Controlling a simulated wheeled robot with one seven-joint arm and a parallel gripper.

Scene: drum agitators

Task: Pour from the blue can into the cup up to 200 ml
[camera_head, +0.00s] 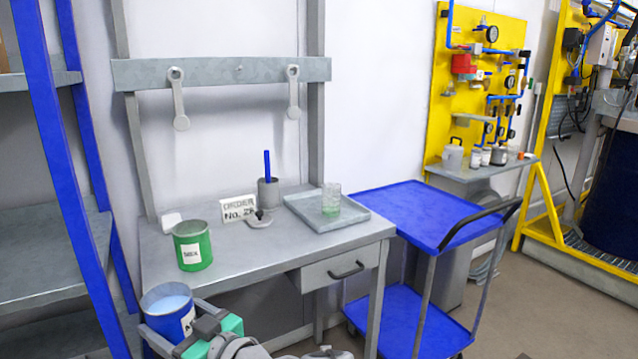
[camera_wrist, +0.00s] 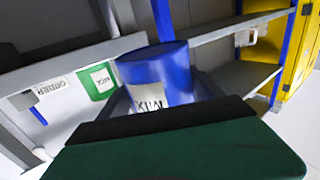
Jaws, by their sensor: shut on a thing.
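My gripper (camera_head: 208,328) is shut on the blue can (camera_head: 170,312) at the lower left of the head view, in front of the table. The can is open at the top and shows pale blue liquid near its rim. It looks about upright. In the wrist view the blue can (camera_wrist: 160,75) fills the middle, with a white label on its side. The clear cup (camera_head: 331,198) stands on the grey tray (camera_head: 318,224) at the right of the table, with green showing in its lower part. My gripper is well left of and nearer than the cup.
A green can (camera_head: 192,246) stands on the table (camera_head: 240,262) at the left. An order sign (camera_head: 238,208), a grey pot (camera_head: 268,193) with a blue stick and a small grey item (camera_head: 259,219) stand between it and the tray. A blue cart (camera_head: 415,208) is at the right, a blue-posted shelf (camera_head: 45,120) at the left.

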